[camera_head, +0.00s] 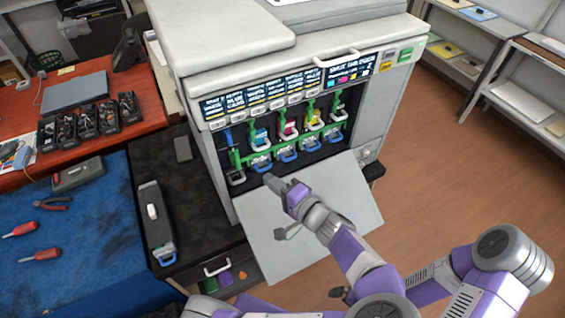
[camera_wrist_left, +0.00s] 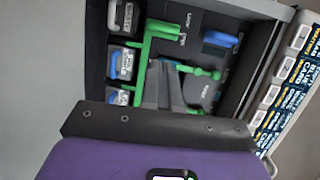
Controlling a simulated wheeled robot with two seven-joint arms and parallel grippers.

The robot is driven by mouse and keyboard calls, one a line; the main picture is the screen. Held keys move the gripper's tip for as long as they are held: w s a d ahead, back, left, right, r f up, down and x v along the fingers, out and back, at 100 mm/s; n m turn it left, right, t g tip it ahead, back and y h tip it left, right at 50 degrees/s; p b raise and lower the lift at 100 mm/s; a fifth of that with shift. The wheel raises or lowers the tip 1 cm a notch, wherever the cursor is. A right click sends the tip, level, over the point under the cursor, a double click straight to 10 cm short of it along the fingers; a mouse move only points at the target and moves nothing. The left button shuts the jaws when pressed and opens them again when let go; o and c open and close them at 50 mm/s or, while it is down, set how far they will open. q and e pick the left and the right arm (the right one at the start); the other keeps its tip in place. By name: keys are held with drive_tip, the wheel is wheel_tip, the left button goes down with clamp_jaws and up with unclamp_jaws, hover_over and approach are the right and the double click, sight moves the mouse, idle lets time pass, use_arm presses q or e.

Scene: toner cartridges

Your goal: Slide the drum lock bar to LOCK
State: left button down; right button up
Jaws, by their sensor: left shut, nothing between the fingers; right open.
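The green drum lock bar (camera_head: 236,158) runs across the open front bay of the printer, in front of the row of cartridges. In the left wrist view the bar (camera_wrist_left: 144,62) has a stub at its upper end, near small white lettering that seems to include LOCK. My left gripper (camera_head: 270,180) is at the bay's lower left, by the blue-handled cartridges. In the left wrist view its dark fingers (camera_wrist_left: 167,84) are together and empty, close beside the bar. They hide part of it, and I cannot tell whether they touch it. My right gripper does not show.
Green levers (camera_head: 285,112) stand above the cartridges. The light front door (camera_head: 330,205) is folded down beneath my left gripper. A dark stand (camera_head: 195,215) holding a long cartridge (camera_head: 156,225) and a blue mat (camera_head: 75,240) with tools are on the left. Open floor lies to the right.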

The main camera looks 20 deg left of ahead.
use_arm(q)
drive_tip(key=shift+b+x, duration=2.6)
drive_tip(key=shift+x, duration=2.55)
use_arm(e)
drive_tip(key=shift+f, duration=2.6)
use_arm(q)
drive_tip(key=shift+w, duration=0.1)
drive_tip(key=p, duration=0.2)
approach(239, 156)
drive_tip(key=shift+s+a+f, duration=0.1)
drive_tip(key=shift+s+f, duration=0.15)
drive_tip(key=shift+s, duration=0.25)
drive_tip(key=shift+s+a+f, duration=0.1)
drive_tip(key=shift+s+f, duration=0.2)
drive_tip(key=shift+s, duration=0.25)
use_arm(e)
drive_tip(key=shift+r, duration=1)
